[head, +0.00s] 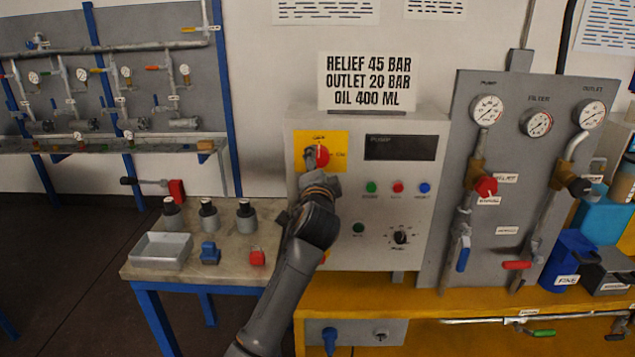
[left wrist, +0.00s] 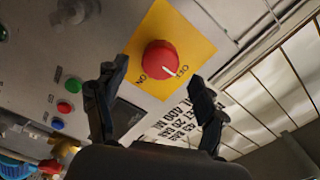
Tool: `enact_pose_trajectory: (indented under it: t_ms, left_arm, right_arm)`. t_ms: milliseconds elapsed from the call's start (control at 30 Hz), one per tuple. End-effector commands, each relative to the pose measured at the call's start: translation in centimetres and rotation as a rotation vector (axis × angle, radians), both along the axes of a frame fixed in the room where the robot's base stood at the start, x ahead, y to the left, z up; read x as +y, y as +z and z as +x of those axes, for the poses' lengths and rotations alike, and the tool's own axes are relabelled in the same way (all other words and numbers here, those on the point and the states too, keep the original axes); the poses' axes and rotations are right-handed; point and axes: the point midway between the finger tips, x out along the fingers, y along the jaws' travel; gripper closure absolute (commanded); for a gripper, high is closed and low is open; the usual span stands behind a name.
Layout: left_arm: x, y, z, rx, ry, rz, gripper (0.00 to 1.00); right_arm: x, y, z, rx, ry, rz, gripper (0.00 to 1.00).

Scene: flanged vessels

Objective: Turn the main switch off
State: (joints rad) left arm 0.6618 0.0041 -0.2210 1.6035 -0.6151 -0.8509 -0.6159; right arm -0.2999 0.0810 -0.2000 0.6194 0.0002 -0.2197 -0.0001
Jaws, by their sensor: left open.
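The main switch is a red round knob (head: 322,156) on a yellow plate (head: 341,139), at the upper left of the grey control panel (head: 405,190). In the left wrist view the red knob (left wrist: 158,56) is in full sight, with OFF and ON lettered beside it. A white mark on its rim points between the lettering; I cannot tell exactly which setting. My left gripper (head: 314,160) is just in front of the knob in the head view, hiding its left part. In the left wrist view the fingers (left wrist: 156,76) are spread and empty, apart from the knob. My right gripper is out of view.
A gauge board (head: 520,180) stands to the right. A workbench (head: 185,260) with a metal tray (head: 161,250) is at the left.

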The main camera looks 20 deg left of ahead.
Motion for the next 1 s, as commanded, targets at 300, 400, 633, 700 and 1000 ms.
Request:
enact_pose_trajectory:
  t_ms: [300,400,633,700,1000]
  left_arm:
    - [-1.7,-0.1,-5.7,0.0,-0.002,-0.001,0.29]
    - [-2.0,-0.1,-6.8,0.001,-0.002,0.0,0.29]
    - [-2.2,0.0,-7.8,0.001,0.0,0.0,0.29]
    - [-2.2,0.0,-7.8,0.001,0.001,0.0,0.29]
    - [-2.5,-2.6,-7.1,0.041,-0.013,-0.012,0.29]
  right_arm:
    - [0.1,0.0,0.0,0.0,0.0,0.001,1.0]
    - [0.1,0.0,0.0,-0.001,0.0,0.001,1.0]
    - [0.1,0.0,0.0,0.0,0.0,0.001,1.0]
    - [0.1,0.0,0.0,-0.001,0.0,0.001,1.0]
    - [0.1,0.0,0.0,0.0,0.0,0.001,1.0]
